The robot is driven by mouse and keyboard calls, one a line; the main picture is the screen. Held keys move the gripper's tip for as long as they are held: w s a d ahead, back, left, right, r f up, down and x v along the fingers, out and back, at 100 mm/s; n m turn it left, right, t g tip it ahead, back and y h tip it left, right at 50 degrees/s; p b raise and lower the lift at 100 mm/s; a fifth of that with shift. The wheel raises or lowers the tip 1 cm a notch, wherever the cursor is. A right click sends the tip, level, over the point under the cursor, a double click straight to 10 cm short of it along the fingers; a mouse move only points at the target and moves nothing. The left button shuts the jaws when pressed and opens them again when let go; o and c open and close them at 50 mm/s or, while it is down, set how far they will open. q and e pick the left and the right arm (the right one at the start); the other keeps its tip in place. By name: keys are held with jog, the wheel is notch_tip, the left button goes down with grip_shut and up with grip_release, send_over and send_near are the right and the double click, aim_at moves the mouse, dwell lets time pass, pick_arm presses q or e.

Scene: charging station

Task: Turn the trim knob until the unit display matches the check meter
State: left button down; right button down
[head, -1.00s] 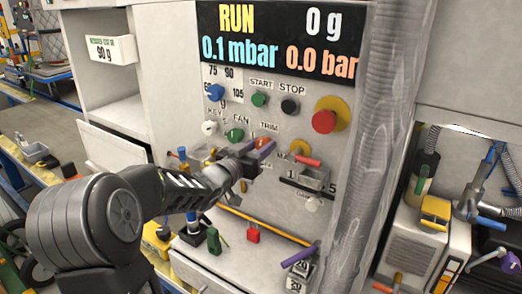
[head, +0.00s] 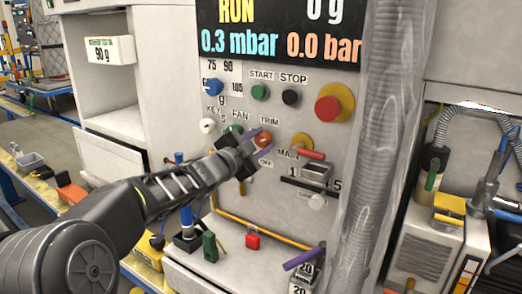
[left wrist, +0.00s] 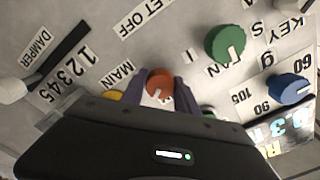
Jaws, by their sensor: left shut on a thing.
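The orange trim knob (head: 263,140) is on the panel under the TRIM label; it also shows in the left wrist view (left wrist: 160,82). My left gripper (head: 260,144) has its purple fingers on both sides of the knob and is shut on it. The unit display (head: 280,32) at the top reads RUN, 0 g, 0.3 mbar and 0.0 bar, its top edge cut off. My right gripper is not in the head view.
A blue knob (head: 213,87), green start button (head: 260,92), black stop button (head: 290,97) and red stop on yellow (head: 328,109) surround the trim knob. A thick clear hose (head: 372,150) hangs right of the panel.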

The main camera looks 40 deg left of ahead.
pick_arm(q)
jog(key=m+b, duration=0.2)
jog(key=m, duration=0.1)
jog(key=shift+f+m, duration=0.1)
jog(key=shift+m, duration=0.2)
jog(key=shift+m+b, duration=0.65)
jog(key=shift+m, duration=0.55)
jog(key=c, duration=0.9)
grip_release()
jog(key=shift+c, duration=0.2)
